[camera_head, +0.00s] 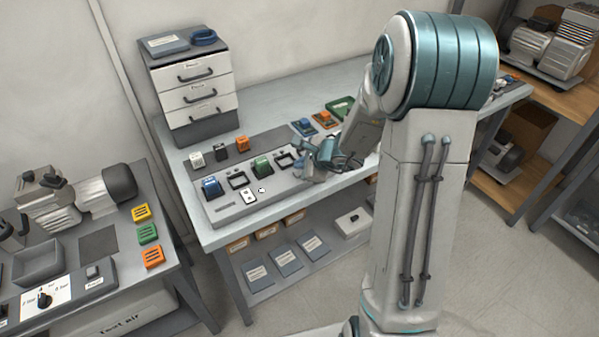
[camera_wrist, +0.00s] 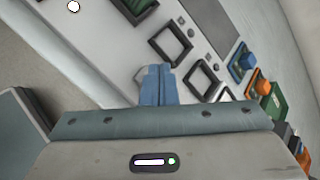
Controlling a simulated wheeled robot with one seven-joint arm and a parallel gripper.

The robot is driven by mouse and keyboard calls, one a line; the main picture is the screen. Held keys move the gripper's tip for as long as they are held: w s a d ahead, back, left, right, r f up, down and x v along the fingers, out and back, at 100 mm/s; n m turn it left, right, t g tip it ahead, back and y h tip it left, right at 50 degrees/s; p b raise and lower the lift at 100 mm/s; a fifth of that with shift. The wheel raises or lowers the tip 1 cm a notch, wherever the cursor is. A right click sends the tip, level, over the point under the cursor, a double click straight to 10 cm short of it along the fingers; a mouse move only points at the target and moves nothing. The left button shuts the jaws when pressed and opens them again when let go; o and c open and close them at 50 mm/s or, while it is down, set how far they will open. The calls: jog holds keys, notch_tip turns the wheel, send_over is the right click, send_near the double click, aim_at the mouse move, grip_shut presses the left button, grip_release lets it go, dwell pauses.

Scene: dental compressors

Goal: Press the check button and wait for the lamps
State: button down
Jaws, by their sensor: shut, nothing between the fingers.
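A long grey panel (camera_head: 222,209) lies on the bench and bears a blue block (camera_head: 211,186), a green block (camera_head: 262,167) and several black square frames (camera_head: 238,180). A small white round part (camera_head: 262,190) sits near its front edge; it also shows in the wrist view (camera_wrist: 73,6). My gripper (camera_head: 312,172) is low over the panel's right end. In the wrist view its blue fingers (camera_wrist: 158,70) are together and empty, beside a pale grey raised part (camera_wrist: 140,74), mostly hidden, which may be the check button. I cannot tell whether they touch. No lit lamp is distinguishable.
Loose black, white and orange blocks (camera_head: 242,144) stand behind the panel. Coloured blocks and a green tray (camera_head: 341,108) lie at the back right. A drawer unit (camera_head: 190,90) stands at the bench's back left. A side bench (camera_head: 110,268) with a compressor is at left.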

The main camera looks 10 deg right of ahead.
jog(key=shift+f, duration=0.2)
jog(key=shift+f+b, duration=0.25)
jog(key=shift+b, duration=0.35)
jog(key=shift+f+b, duration=0.4)
jog(key=shift+b, duration=0.2)
dwell(0.3)
jog(key=shift+r, duration=0.1)
jog(key=shift+r+p, duration=0.6)
jog(key=shift+r, duration=0.15)
jog(key=shift+r+p, duration=1.95)
jog(key=shift+r, duration=0.65)
jog(key=shift+f, duration=0.1)
